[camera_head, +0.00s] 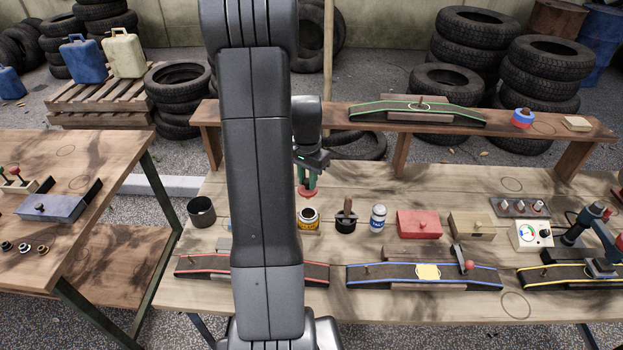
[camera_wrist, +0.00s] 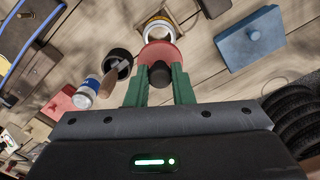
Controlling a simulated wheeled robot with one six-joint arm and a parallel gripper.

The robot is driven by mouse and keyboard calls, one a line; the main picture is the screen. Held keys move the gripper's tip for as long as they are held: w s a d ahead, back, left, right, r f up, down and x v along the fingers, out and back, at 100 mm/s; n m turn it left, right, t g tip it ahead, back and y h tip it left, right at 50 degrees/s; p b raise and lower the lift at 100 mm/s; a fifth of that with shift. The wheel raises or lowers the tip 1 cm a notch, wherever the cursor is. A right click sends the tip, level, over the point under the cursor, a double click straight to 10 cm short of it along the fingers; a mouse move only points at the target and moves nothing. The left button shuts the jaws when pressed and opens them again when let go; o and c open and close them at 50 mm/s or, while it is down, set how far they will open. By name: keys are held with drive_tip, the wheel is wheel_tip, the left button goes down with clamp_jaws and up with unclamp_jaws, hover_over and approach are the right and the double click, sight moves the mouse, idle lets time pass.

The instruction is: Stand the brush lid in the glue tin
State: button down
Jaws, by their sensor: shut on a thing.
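The brush lid (camera_head: 306,193) is a red disc with a dark knob. It also shows in the wrist view (camera_wrist: 165,51), between the green fingers. My gripper (camera_head: 308,181), also in the wrist view (camera_wrist: 159,82), is shut on the knob and holds the lid in the air. The glue tin (camera_head: 308,221) has a yellow label and a pale rim around a dark mouth. It stands on the bench, and the lid appears above and apart from it in the head view. In the wrist view the lid partly covers the tin (camera_wrist: 158,27). The brush under the lid is hidden.
Right of the tin stand a dark pot (camera_head: 346,225) with a wooden handle, a blue-and-white can (camera_head: 378,219) and a red box (camera_head: 419,224). A dark cup (camera_head: 202,212) stands left. A blue block (camera_wrist: 250,40) lies near the tin. A raised shelf (camera_head: 450,140) runs behind.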

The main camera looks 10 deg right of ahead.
sight(308, 199)
drive_tip(key=shift+d+f+b, duration=0.1)
drive_tip(key=shift+f+b, duration=3.05)
drive_tip(key=shift+f, duration=1.25)
drive_tip(key=shift+f+b, duration=0.5)
drive_tip(key=shift+b, duration=0.05)
drive_tip(key=c, duration=0.7)
unclamp_jaws()
drive_tip(key=shift+r+p, duration=2.45)
drive_tip(key=shift+r, duration=1.1)
